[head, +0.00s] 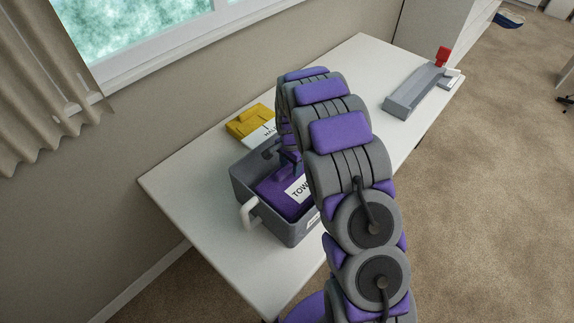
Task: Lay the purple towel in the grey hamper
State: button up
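The grey hamper (273,222) is an open box with a white handle, standing on the white table. The purple towel (276,195) lies inside the hamper's walls, with a white label partly reading "TOW". My arm covers the hamper's right side and part of the towel. My gripper (289,162) reaches down over the hamper at the towel's far end, close to it or touching it. Its fingertips are mostly hidden by my arm and blend with the purple towel, so I cannot tell whether it grips the towel.
A yellow item (248,121) with a white label sits behind the hamper, near the wall. A long grey tray (412,92) with a red item (442,56) at its far end stands at the table's right. The table (355,60) is clear between them. Carpeted floor lies to the right.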

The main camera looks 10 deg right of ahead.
jog(key=shift+d, duration=0.25)
jog(key=shift+a+r, duration=0.3)
jog(key=shift+r, duration=0.05)
jog(key=r, duration=0.1)
jog(key=a+r+p, duration=0.1)
jog(key=r, duration=0.1)
jog(key=shift+r, duration=0.3)
jog(key=s+d+r+n+p, duration=0.1)
jog(key=s+r, duration=0.3)
jog(key=r, duration=0.4)
jog(key=s+d+r+n+p, duration=0.1)
jog(key=s+r, duration=0.4)
jog(key=r, duration=0.3)
jog(key=s+r+n, duration=0.2)
jog(key=s+n, duration=0.1)
jog(key=s, duration=0.8)
jog(key=s+r+n+g, duration=0.1)
jog(key=s+r+n, duration=0.2)
jog(key=s, duration=0.8)
jog(key=s+a+r+n, duration=0.1)
jog(key=s+r+n, duration=0.1)
jog(key=s, duration=0.9)
jog(key=shift+r+n+g, duration=0.3)
jog(key=shift+n+g, duration=0.1)
jog(key=shift+n, duration=0.2)
jog(key=shift+a, duration=0.15)
